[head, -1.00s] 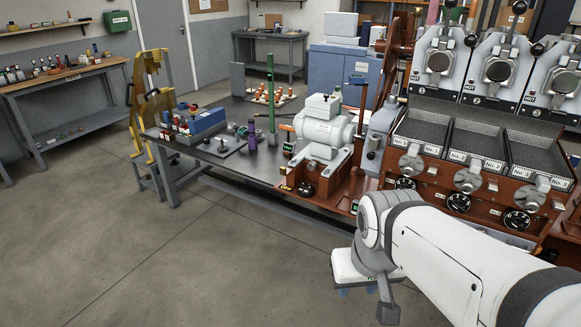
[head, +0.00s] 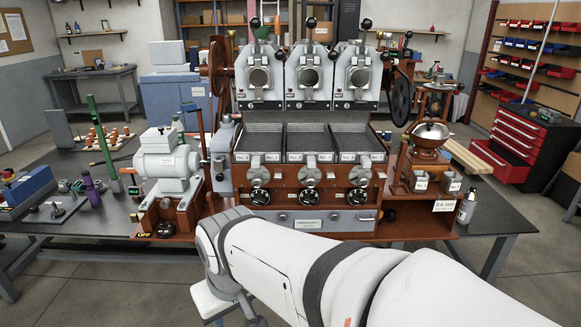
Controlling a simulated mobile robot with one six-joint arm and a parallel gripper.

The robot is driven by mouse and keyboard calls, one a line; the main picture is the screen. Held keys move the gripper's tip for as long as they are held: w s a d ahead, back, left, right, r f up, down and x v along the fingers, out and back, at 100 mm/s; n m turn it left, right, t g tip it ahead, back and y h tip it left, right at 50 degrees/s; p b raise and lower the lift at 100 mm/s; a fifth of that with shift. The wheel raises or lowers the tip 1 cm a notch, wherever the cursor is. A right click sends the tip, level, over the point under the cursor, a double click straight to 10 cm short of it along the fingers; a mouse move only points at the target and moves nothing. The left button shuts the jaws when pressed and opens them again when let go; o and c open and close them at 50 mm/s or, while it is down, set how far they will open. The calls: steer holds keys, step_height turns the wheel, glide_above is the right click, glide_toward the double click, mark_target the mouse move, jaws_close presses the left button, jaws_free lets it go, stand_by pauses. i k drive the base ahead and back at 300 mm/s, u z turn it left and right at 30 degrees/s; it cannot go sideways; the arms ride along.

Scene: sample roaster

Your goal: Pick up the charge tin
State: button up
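Two small grey metal tins with white labels stand side by side on the wooden ledge right of the roaster, one at the left (head: 420,181) and one at the right (head: 450,183). Their labels are too small to read, so I cannot tell which, if either, is the charge tin. My gripper (head: 222,310) hangs at the bottom edge of the view, in front of the bench and well left of both tins. Its fingertips are cut off or too unclear to show whether they are open or hold anything.
The roaster (head: 310,222) fills the bench middle, with three mesh trays and several knobs. A grey motor unit (head: 167,163) stands left of it. A copper grinder-like device (head: 429,140) rises behind the tins. A bottle (head: 467,208) and a label card (head: 445,206) are near the right edge.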

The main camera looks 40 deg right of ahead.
mark_target(451, 180)
steer(key=z, duration=2.3)
steer(key=i, duration=0.3)
steer(key=u, duration=0.3)
